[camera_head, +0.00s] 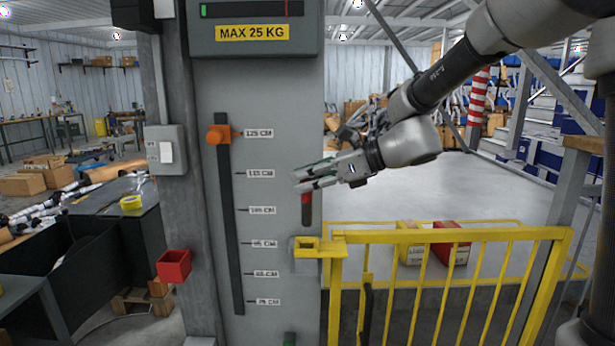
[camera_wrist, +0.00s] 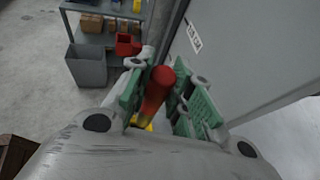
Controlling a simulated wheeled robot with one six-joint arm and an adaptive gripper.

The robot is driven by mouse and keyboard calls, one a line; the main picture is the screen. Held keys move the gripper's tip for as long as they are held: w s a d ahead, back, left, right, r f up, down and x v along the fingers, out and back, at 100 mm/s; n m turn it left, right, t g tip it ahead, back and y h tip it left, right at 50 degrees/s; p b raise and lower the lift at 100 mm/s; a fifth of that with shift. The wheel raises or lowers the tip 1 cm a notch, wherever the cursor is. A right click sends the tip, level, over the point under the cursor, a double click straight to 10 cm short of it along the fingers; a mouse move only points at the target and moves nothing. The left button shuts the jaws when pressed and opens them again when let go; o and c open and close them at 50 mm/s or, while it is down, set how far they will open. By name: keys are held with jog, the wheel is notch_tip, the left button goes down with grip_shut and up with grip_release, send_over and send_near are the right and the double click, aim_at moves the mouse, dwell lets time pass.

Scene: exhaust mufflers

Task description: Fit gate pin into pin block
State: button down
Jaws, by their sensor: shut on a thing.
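The gate pin (camera_head: 306,209) is a red rod with a darker lower part, hanging upright below my gripper (camera_head: 300,180). My gripper is shut on its upper part. The pin's lower end is in the air, above the yellow pin block (camera_head: 306,244) and apart from it. The block sits on the post at the left end of the yellow gate. In the wrist view the red pin (camera_wrist: 157,92) stands between the green finger pads, with a bit of yellow (camera_wrist: 143,123) below it. The pin hides most of the block's top there.
The yellow gate (camera_head: 450,237) runs right from the block. The grey column (camera_head: 265,150) with a height scale and an orange slider (camera_head: 218,135) stands behind and left. A red box (camera_head: 174,265) is fixed at lower left. A yellow and a red carton (camera_head: 451,243) stand behind the gate.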

aim_at(308, 223)
jog(key=shift+f, duration=4.8)
jog(key=c, duration=1.2)
grip_release()
jog(key=shift+d, duration=0.1)
jog(key=v, duration=1.1)
jog(key=shift+d+r, duration=0.15)
jog(key=shift+d, duration=0.2)
jog(key=shift+s, duration=0.15)
